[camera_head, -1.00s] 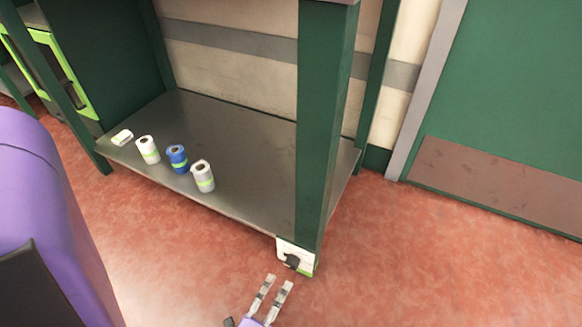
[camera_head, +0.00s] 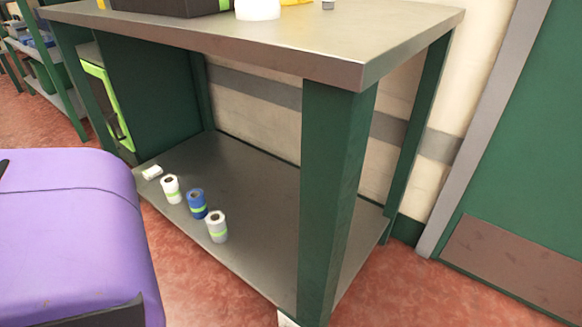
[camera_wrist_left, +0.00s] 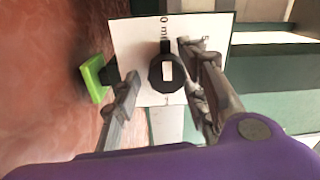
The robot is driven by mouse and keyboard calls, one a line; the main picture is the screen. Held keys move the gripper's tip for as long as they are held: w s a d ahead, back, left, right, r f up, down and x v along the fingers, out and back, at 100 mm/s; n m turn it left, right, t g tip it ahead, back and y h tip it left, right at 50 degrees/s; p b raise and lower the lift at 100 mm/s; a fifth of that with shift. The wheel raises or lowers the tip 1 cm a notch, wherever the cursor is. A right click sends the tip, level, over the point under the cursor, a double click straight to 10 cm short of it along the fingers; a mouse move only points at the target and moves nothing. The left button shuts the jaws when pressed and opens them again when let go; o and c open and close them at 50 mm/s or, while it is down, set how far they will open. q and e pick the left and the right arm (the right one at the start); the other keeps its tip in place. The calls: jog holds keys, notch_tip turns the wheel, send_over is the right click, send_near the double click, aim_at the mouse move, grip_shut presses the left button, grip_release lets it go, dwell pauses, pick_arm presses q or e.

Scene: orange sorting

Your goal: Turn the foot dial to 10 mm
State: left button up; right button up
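The foot dial (camera_wrist_left: 156,74) is a round black knob with a pale mark in its middle and a narrow black part pointing up in the left wrist view. It sits on a white plate (camera_wrist_left: 125,40). Partly hidden print, seemingly "0 m", shows above the knob. My left gripper (camera_wrist_left: 160,66) is open, its fingers on either side of the knob; whether they touch it I cannot tell. In the head view only a sliver of the white plate (camera_head: 286,321) shows at the foot of the green table leg (camera_head: 332,190). My right gripper is in neither view.
A bright green block (camera_wrist_left: 97,80) sticks out left of the plate in the left wrist view. The table's lower shelf (camera_head: 265,215) holds several small rolls, including a blue one (camera_head: 196,203). A green door (camera_head: 545,150) stands at the right.

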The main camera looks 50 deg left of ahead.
pick_arm(q)
jog(key=c, duration=0.4)
jog(key=shift+s, duration=0.1)
jog(key=c, duration=0.6)
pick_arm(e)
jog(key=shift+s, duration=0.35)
